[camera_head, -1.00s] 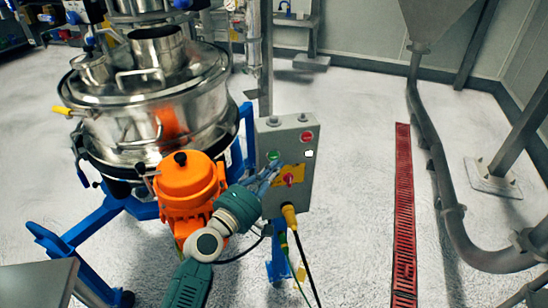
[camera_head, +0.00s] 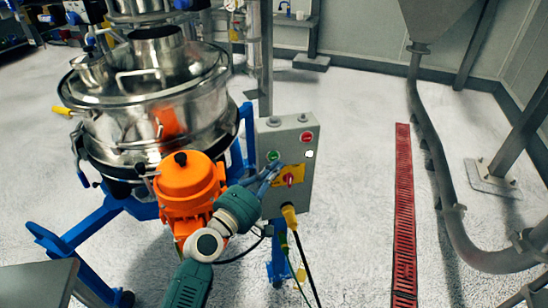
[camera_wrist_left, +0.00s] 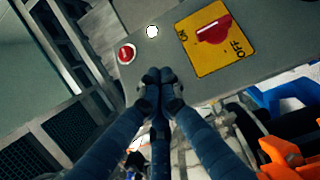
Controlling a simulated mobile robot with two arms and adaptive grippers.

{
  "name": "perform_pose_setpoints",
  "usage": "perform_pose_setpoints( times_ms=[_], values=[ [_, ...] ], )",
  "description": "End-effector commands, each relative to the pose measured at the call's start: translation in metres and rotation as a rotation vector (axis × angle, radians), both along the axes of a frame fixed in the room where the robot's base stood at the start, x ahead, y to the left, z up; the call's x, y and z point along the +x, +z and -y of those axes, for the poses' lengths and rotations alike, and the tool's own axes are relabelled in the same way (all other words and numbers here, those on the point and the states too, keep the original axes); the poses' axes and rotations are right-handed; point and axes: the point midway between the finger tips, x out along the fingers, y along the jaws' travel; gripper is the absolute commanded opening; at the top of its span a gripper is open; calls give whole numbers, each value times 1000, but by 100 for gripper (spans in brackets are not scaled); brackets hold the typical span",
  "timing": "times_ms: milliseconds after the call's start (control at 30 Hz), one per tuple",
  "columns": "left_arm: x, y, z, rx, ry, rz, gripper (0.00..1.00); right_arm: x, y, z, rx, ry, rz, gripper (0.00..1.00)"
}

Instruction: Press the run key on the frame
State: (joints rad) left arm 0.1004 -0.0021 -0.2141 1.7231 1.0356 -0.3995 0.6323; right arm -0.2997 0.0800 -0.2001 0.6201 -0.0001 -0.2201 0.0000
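The grey control box (camera_head: 302,201) stands upright on a blue post beside the sifter. On its face are a green round button (camera_head: 274,155), a red button (camera_head: 306,136), a small white button or lamp (camera_head: 309,154) and a red rotary switch (camera_head: 290,179) on a yellow plate. My left gripper (camera_head: 275,168) is at the box face, just below the green button. In the left wrist view its fingers (camera_wrist_left: 160,76) are together and empty, over the panel; the green button does not show there. I cannot tell whether the tips touch the panel. My right gripper is out of view.
The steel sifter (camera_head: 150,110) with its orange motor (camera_head: 187,187) stands left of the box, on a blue frame (camera_head: 82,232). A yellow plug and cable (camera_head: 289,215) hang below the box. Open floor lies right of it, up to a red drain grate (camera_head: 404,215).

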Motion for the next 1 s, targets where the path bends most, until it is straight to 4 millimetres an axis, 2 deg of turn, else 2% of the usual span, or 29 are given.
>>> perform_pose_setpoints(
  times_ms=[367, 1000],
  values=[
    [8, 0, -2, 0, 0, 0, 0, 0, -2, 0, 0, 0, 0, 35],
    [11, 0, -3, 1, 0, 1, 0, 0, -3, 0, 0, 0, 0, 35]
  ],
)
